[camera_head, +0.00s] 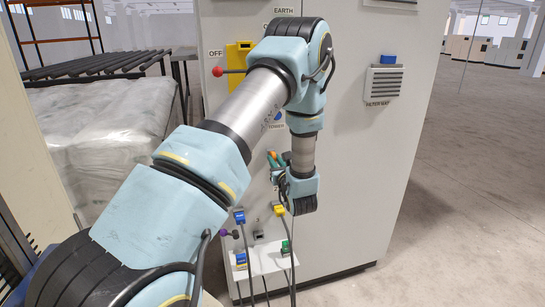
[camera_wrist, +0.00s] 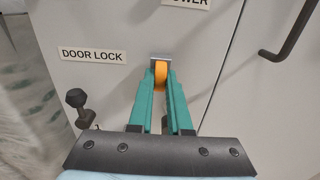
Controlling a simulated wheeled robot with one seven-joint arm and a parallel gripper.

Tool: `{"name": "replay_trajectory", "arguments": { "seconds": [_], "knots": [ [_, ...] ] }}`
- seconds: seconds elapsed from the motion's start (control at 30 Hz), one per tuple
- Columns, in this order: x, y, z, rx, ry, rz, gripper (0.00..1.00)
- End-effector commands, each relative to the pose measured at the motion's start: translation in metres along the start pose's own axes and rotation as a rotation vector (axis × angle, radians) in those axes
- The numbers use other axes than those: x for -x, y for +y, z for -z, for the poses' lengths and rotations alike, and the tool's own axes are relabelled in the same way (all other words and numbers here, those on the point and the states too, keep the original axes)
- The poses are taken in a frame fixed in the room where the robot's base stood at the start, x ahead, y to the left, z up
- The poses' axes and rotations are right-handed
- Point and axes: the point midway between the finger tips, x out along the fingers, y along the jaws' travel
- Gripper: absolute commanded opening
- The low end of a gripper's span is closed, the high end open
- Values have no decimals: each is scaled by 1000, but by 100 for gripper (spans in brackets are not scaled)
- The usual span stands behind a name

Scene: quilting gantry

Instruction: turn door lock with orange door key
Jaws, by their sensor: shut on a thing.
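The orange door key (camera_wrist: 161,76) shows in the wrist view between the green fingertips of my gripper (camera_wrist: 161,88). My gripper is shut on it. The key's far end meets a small grey lock plate (camera_wrist: 160,57) on the cabinet front, beside the DOOR LOCK label (camera_wrist: 93,55). How deep the key sits in the lock is hidden by the key's head and the fingers. In the head view my gripper (camera_head: 272,160) is at the cabinet front, below the POWER label, and partly hidden by my arm.
The grey cabinet (camera_head: 345,180) fills the middle. A dark knob (camera_wrist: 77,99) is left of my fingers, and a black handle (camera_wrist: 290,35) is at upper right. A red-knobbed lever (camera_head: 217,71) sits higher up. Below, a shelf (camera_head: 266,262) has coloured plugs and hanging cables. Open floor lies right.

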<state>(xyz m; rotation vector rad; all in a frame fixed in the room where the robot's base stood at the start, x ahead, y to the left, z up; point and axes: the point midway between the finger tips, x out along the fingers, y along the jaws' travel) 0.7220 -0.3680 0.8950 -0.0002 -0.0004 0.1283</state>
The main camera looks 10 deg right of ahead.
Motion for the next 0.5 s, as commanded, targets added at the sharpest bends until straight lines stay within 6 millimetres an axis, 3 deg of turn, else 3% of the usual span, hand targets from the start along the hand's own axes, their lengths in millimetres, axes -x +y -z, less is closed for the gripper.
{"name": "replay_trajectory", "arguments": {
  "seconds": [0.27,0.5],
  "knots": [
    [1,-1,0,-30,0,2,0],
    [1,-1,-1,-285,0,2,0]
  ]
}}
